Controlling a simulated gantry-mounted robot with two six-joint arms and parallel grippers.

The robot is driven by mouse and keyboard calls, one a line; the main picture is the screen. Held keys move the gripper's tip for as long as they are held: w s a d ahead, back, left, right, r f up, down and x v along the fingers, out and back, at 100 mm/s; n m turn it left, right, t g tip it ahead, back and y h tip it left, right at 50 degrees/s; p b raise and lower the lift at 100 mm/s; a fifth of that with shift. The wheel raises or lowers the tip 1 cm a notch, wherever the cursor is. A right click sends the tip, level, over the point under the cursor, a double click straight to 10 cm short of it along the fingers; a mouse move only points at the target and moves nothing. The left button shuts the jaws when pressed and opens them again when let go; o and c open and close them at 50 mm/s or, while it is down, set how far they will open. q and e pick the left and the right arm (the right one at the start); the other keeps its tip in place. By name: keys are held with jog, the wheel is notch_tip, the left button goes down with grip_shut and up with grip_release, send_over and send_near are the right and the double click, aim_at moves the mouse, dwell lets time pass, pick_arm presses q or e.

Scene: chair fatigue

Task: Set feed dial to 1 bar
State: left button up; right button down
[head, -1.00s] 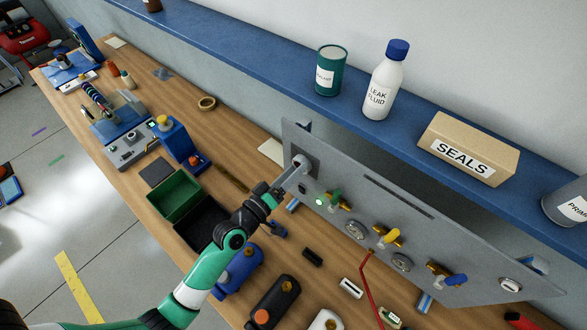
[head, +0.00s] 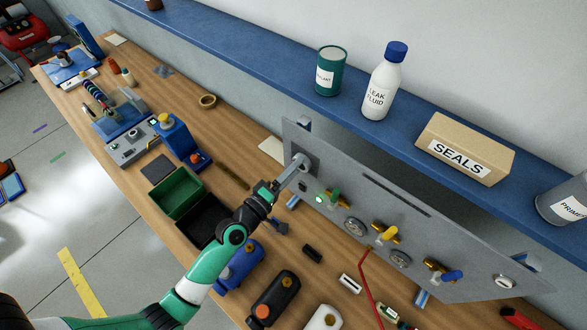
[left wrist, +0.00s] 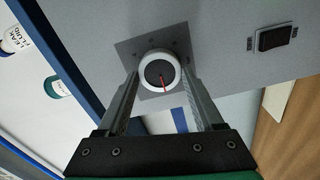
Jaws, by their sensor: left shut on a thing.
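The feed dial (left wrist: 160,73) is a round knob with a white rim, a dark grey face and a red pointer line. It sits on a square plate with small marks at the left end of the grey panel (head: 465,284). In the left wrist view the red line points down and slightly right; the scale marks are too small to read. My left gripper (left wrist: 160,85) is shut on the dial, one finger on each side. In the head view my left gripper (head: 296,170) reaches the panel's left end and hides much of the dial. My right gripper is not in view.
The panel also carries a green-handled valve (head: 333,197), a yellow-handled valve (head: 386,233), a blue-handled valve (head: 447,273) and gauges. A black rocker switch (left wrist: 274,38) is near the dial. Green and black bins (head: 178,192) stand left of my arm. A blue shelf (head: 250,58) runs above.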

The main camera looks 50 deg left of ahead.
pick_arm(q)
jog(key=o, duration=1.4)
jog(key=s+b, duration=0.1)
jog(key=s, duration=0.2)
jog(key=s+d+b, duration=0.1)
jog(key=s, duration=0.3)
jog(key=s+b, duration=0.1)
jog(key=s, duration=0.3)
jog(key=shift+s+d, duration=0.25)
